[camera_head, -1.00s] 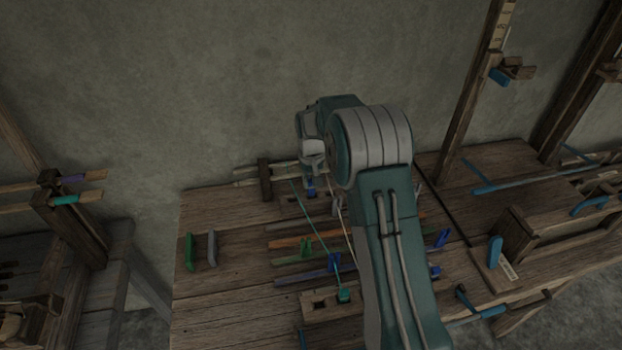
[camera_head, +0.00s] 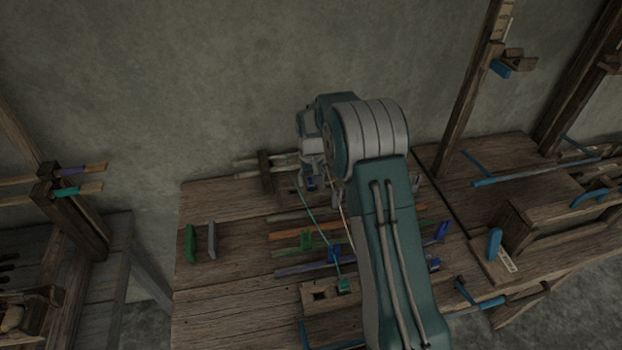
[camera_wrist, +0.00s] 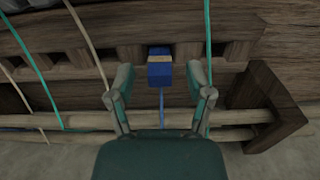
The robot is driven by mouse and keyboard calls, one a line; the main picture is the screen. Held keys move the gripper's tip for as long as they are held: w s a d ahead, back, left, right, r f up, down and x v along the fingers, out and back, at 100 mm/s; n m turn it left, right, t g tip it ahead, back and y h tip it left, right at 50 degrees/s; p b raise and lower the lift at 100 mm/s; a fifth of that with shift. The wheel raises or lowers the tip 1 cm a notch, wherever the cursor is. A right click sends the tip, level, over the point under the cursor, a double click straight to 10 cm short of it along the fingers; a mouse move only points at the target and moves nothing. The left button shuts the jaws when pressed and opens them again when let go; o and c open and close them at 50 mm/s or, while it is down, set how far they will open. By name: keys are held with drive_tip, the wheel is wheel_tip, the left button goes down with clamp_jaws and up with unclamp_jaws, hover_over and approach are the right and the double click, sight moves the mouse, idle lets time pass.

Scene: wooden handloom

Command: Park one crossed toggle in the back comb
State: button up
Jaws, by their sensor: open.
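A blue toggle (camera_wrist: 160,72) with a tan band sits at a slot of the wooden back comb (camera_wrist: 131,53) in the wrist view, with a blue cord running from it toward the bottom of the picture. My gripper (camera_wrist: 160,80) is open, with one finger on each side of the blue toggle and visible gaps between. In the head view my gripper (camera_head: 313,168) is over the back of the loom, and a bit of blue (camera_head: 310,183) shows below it. A teal toggle (camera_head: 344,286) sits in the front comb (camera_head: 312,293), its green cord running to the back.
A wooden upright (camera_wrist: 262,100) and pale rods (camera_wrist: 75,137) are close by. Coloured slats (camera_head: 290,237) lie between the combs. Green and grey pegs (camera_head: 191,243) stand left; the tabletop around them is clear.

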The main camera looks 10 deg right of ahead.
wheel_tip(320, 180, up, 12)
idle(0.6)
drive_tip(key=shift+f, duration=0.1)
